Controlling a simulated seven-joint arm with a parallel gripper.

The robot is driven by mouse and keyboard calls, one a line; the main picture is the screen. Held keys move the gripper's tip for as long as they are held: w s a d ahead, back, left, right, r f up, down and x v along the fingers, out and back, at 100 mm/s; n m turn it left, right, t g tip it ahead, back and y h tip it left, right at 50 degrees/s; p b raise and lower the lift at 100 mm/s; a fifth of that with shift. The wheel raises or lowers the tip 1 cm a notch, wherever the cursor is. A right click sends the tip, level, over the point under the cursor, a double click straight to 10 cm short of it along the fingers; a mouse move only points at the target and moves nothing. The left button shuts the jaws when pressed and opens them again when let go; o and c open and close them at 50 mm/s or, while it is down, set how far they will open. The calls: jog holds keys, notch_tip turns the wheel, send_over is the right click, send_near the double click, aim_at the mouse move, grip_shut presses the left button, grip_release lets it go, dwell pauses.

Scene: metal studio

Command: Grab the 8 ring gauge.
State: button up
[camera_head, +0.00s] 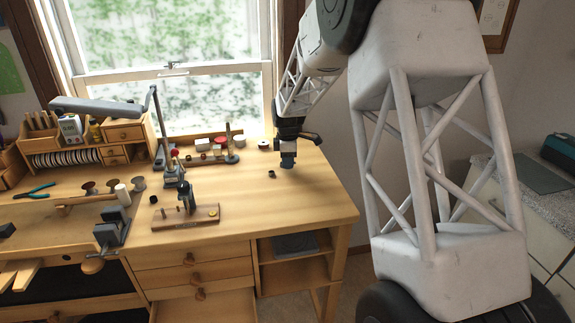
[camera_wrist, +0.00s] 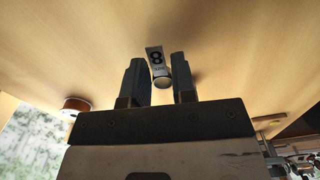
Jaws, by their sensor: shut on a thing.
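The 8 ring gauge (camera_wrist: 161,81) shows in the wrist view as a small ring with a pale tag marked with a black 8. It sits between the fingertips of my gripper (camera_wrist: 159,77), with a finger against each side. The tag extends past the fingertips. In the head view, my gripper (camera_head: 287,161) points down low over the right part of the wooden bench (camera_head: 310,205). There I cannot make out the gauge between the fingers.
A small dark ring-like piece (camera_head: 272,174) lies just left of my gripper. A round pale-topped tin (camera_head: 265,145) stands behind it and also shows in the wrist view (camera_wrist: 76,104). A wooden board with a dark stand (camera_head: 185,216) is further left. The bench's right front is clear.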

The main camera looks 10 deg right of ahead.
notch_tip(320, 180, up, 2)
jog(key=shift+s+r, duration=0.1)
jog(key=shift+s, duration=0.05)
jog(key=s, duration=1)
jog(key=s+r, duration=0.1)
jog(key=s, duration=0.4)
jog(key=shift+s+a+r, duration=0.1)
jog(key=shift+s, duration=0.25)
